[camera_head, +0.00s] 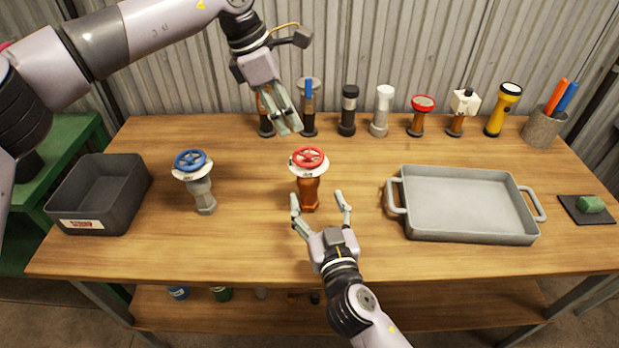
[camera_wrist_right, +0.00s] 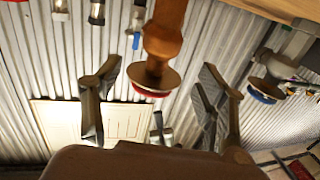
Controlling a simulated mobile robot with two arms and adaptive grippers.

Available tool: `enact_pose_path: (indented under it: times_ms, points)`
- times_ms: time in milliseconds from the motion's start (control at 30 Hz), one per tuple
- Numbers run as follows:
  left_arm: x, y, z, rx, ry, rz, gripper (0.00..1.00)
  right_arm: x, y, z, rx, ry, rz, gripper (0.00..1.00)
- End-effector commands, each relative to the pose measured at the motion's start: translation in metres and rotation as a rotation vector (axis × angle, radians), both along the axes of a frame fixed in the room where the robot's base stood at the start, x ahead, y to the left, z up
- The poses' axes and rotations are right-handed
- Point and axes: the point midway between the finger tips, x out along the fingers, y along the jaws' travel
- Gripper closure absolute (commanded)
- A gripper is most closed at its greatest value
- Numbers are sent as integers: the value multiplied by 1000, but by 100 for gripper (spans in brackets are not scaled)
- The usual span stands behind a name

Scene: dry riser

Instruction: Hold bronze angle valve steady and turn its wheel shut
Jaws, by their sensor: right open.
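The bronze angle valve (camera_head: 310,193) stands upright mid-table, its red wheel (camera_head: 307,158) on top over a pale disc. My right gripper (camera_head: 318,201) is open in front of the valve; its fingertips are spread to either side of the bronze body, with no clear contact. In the right wrist view, the bronze valve (camera_wrist_right: 163,40) appears inverted between the open fingers (camera_wrist_right: 157,78), its red wheel rim (camera_wrist_right: 150,93) lower down. My left gripper (camera_head: 288,127) hangs behind and above the valve, pointing down, apart from the wheel; its finger gap is unclear.
A grey valve with a blue wheel (camera_head: 190,160) stands left, beside a dark bin (camera_head: 129,209). A grey tray (camera_head: 469,237) lies right. Several fittings, a yellow flashlight (camera_head: 502,108) and a pen cup (camera_head: 542,131) line the back edge. A green item (camera_head: 591,204) lies far right.

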Motion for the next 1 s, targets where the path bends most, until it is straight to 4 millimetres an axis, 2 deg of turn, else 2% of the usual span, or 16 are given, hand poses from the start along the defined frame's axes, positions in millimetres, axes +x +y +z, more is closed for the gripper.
enact_pose_path:
  times_ms: [200,433,600,867,1000]
  points:
    - [0,0,0,0,0,0,67,43,10,1,-1,-2,0,33]
    - [0,0,0,0,0,0,67,72,17,0,-2,0,0,33]
    - [0,0,0,0,0,0,67,80,19,0,0,1,0,33]
    - [0,0,0,0,0,0,67,81,19,0,1,1,0,33]
    - [0,0,0,0,0,0,67,80,19,0,1,1,0,42]
